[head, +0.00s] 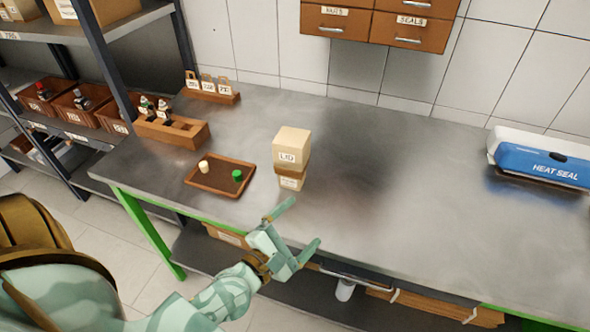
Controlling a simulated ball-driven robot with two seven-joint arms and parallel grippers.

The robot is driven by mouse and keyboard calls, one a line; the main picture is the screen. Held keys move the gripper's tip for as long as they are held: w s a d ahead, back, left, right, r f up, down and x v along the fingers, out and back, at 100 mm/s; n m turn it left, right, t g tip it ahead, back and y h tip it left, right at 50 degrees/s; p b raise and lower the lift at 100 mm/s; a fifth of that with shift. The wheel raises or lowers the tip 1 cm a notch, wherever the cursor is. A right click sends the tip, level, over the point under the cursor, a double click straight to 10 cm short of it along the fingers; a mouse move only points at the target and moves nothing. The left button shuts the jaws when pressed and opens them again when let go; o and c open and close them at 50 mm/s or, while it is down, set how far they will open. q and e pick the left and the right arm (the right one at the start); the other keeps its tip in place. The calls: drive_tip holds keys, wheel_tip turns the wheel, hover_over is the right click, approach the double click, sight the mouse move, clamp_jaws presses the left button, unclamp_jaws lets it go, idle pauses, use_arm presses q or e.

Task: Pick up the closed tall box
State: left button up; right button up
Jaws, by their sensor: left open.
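The tall box (292,157) is cardboard-coloured and stands upright on the metal table. Its upper part carries a label reading "LID", a darker band runs below that, and a smaller label sits near its base. It looks closed, with a flat top. My left gripper (301,226) is open and empty at the table's front edge, in front of the box and apart from it. Its two fingers are spread, one toward the box and one to the right. My right gripper is not in view.
A brown tray (215,189) with a cream and a green piece lies left of the box. A wooden rack (173,131) with small bottles stands behind it. A blue heat sealer (540,160) is at far right. The table (420,200) right of the box is clear.

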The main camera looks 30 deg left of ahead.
sight(286, 175)
use_arm(q)
drive_tip(key=a+n+y, duration=0.2)
drive_tip(key=n, duration=0.2)
drive_tip(key=a+f+n+y, duration=0.1)
drive_tip(key=a+n+y, duration=0.1)
drive_tip(key=n, duration=0.3)
drive_tip(key=a+n+y, duration=0.2)
drive_tip(key=a+n, duration=0.2)
drive_tip(key=shift+w+a+f+n+y, duration=0.15)
drive_tip(key=shift+w+a+n+y, duration=0.1)
drive_tip(key=shift+w+n+y, duration=0.15)
drive_tip(key=x, duration=1.6)
drive_tip(key=shift+d+b, duration=0.2)
drive_tip(key=shift+b, duration=0.15)
drive_tip(key=c, duration=1.2)
drive_tip(key=shift+c, duration=0.7)
